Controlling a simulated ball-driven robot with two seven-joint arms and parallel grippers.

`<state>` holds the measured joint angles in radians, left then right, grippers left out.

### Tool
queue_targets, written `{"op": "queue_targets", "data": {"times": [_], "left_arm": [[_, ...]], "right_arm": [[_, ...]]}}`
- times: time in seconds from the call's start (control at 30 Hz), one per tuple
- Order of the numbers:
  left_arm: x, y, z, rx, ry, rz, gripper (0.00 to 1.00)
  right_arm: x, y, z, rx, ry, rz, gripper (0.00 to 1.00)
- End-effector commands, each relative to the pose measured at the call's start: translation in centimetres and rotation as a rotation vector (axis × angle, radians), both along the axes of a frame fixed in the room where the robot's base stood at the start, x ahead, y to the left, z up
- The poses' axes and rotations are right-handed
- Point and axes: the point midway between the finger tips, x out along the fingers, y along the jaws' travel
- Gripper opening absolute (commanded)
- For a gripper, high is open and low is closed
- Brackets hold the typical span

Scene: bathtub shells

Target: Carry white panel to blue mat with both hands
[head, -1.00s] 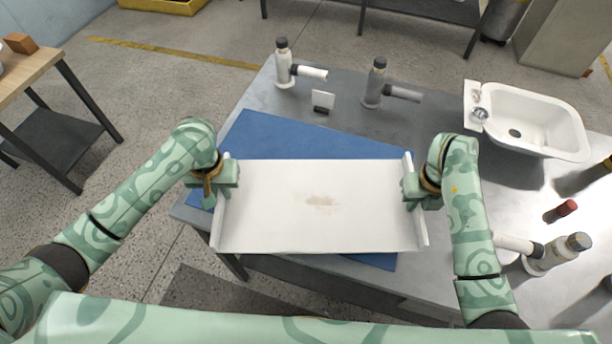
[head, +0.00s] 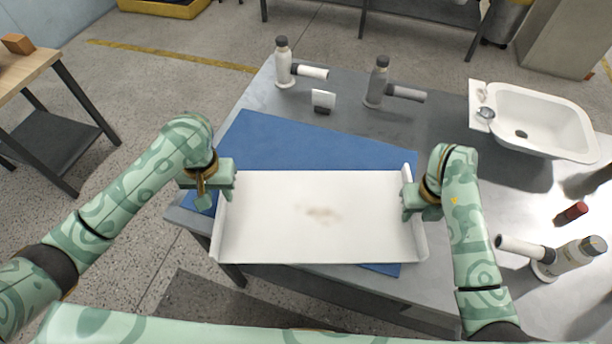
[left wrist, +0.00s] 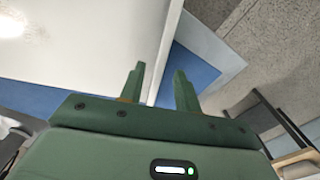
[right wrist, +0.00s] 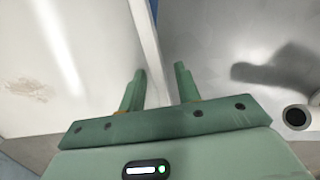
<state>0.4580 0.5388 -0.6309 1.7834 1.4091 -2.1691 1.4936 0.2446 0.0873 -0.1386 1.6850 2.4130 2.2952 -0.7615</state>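The white panel (head: 270,215), a shallow tray shape with raised side walls and a faint brown stain, lies level over the front part of the blue mat (head: 300,141). Mat shows behind it and at its front right corner. Whether the panel touches the mat everywhere is hidden. My left gripper (head: 225,181) is at the panel's left wall; in the left wrist view its fingers (left wrist: 160,78) are apart with the wall between them. My right gripper (head: 408,199) is at the right wall; its fingers (right wrist: 160,75) are likewise apart around the wall, with gaps.
The grey table (head: 345,125) holds two bottles with side spouts (head: 283,62) (head: 377,82), a small white card holder (head: 323,101) and a white basin (head: 540,120). Another bottle (head: 575,258) and a red-capped item (head: 570,213) stand at the right. A wooden table (head: 25,75) is at far left.

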Motion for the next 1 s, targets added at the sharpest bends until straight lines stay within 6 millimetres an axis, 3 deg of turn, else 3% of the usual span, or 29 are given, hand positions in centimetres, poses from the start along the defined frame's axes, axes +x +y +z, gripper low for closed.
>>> {"op": "queue_targets", "data": {"times": [0.2, 0.33, 0.5, 1.0], "left_arm": [[0.1, 0.2, 5.3, 0.005, -0.008, -0.002, 0.33], [-0.1, 0.1, 7.3, 0.005, -0.006, -0.003, 0.33], [-0.2, 0.1, 8.3, 0.003, -0.001, 0.0, 0.33], [-0.2, 0.0, 8.3, 0.002, -0.001, 0.0, 0.33]], "right_arm": [[0.0, 0.0, 0.0, 0.0, 0.0, 0.0, 0.33], [0.0, 0.0, 0.0, 0.0, 0.0, 0.0, 0.33], [0.1, -0.1, 0.6, -0.002, -0.002, 0.001, 0.33], [0.1, -0.1, 10.7, -0.005, -0.01, 0.005, 0.33]]}}
